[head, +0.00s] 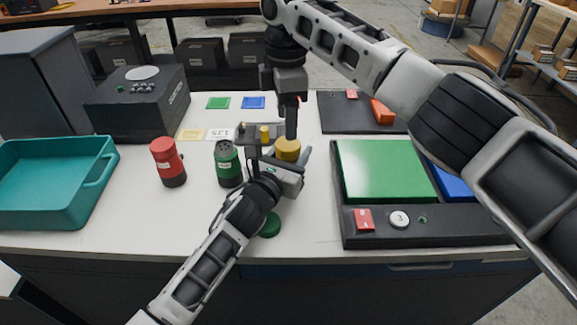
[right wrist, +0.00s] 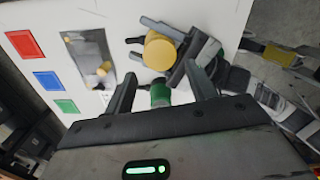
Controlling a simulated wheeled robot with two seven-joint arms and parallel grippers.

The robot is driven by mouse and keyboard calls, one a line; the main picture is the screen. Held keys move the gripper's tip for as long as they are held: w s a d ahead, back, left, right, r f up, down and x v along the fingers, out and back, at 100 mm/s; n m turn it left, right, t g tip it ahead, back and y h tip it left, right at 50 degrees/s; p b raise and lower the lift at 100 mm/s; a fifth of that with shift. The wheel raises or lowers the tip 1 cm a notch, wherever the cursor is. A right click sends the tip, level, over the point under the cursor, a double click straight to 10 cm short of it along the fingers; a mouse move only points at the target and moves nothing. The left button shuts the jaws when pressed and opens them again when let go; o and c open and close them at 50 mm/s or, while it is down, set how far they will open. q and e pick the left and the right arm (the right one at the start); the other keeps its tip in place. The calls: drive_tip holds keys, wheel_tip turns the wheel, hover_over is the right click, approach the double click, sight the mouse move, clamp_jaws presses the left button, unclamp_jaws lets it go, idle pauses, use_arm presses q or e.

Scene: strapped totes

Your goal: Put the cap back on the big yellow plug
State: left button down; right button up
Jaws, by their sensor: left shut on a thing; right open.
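The big yellow plug (head: 287,148) shows a flat round yellow top; its lower part is hidden behind my left gripper. It also shows in the right wrist view (right wrist: 160,52), with the left gripper's dark fingers beside it. I cannot tell whether that top is the cap or the plug's own body. My left gripper (head: 284,166) is shut on the plug, low over the table. My right gripper (head: 291,136) points down just above and behind the plug. It is open and empty, and its fingers (right wrist: 160,88) stand apart in the right wrist view.
A green plug (head: 228,165) and a red plug (head: 168,163) stand to the left. A green round piece (head: 270,225) lies near the front, beside my left arm. A grey tray (head: 245,132) holds small yellow pieces. A teal tote (head: 50,190) stands left; a green panel (head: 385,170) lies right.

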sight(288, 143)
drive_tip(key=shift+r+n, duration=1.1)
drive_tip(key=shift+r, duration=0.15)
drive_tip(key=shift+f, duration=0.15)
drive_tip(key=shift+d+f, duration=0.1)
drive_tip(key=shift+f, duration=3.8)
